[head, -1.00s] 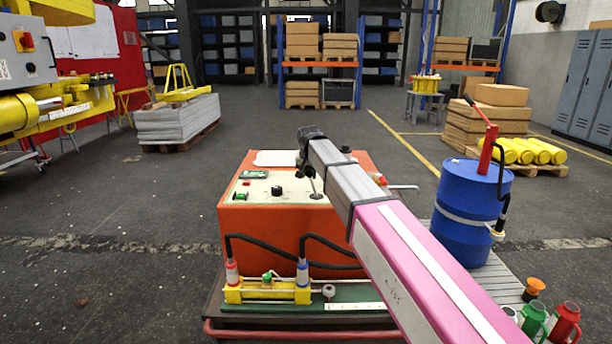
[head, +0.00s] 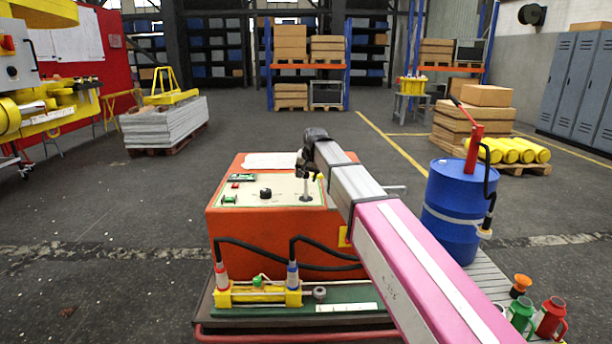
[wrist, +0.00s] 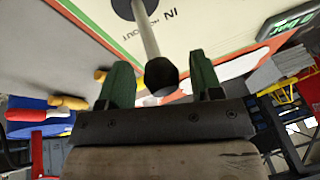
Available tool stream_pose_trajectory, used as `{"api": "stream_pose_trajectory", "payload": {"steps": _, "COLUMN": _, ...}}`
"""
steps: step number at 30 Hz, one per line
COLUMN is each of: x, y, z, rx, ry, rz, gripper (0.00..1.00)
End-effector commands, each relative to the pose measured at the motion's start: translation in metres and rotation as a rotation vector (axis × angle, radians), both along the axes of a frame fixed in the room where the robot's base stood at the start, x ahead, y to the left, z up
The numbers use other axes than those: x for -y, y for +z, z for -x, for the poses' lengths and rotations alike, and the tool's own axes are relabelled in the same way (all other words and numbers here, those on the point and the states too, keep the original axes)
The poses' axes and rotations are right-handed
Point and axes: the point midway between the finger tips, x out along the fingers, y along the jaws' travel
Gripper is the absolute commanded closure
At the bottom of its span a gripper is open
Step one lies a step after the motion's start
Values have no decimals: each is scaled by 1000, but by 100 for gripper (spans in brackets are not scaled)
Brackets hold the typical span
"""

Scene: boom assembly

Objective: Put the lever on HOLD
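The lever is a metal rod with a black ball knob (wrist: 161,76), rising from a dark round base on the cream panel in the wrist view. In the head view its rod (head: 306,188) shows on top of the orange console (head: 270,232), right of a black dial. My gripper (wrist: 158,68) is open, with its two green fingers on either side of the knob and gaps showing. In the head view my gripper (head: 303,172) is small and dark, just above the lever.
The panel also carries a black dial (head: 265,193) and a small green display (head: 242,177). A blue drum (head: 458,215) with a red hand pump stands right of the console. A yellow cylinder block (head: 258,294) with hoses sits in front. My arm hides the console's right side.

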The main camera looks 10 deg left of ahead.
Motion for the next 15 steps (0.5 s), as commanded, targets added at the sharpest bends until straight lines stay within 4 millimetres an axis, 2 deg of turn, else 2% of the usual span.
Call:
{"api": "stream_pose_trajectory", "payload": {"steps": 7, "x": 3, "y": 12, "z": 4, "rx": 2, "ry": 0, "rz": -2, "gripper": 41}}
{"api": "stream_pose_trajectory", "payload": {"steps": 15, "x": 15, "y": 55, "z": 20, "rx": 2, "ry": 0, "rz": -1, "gripper": 41}}
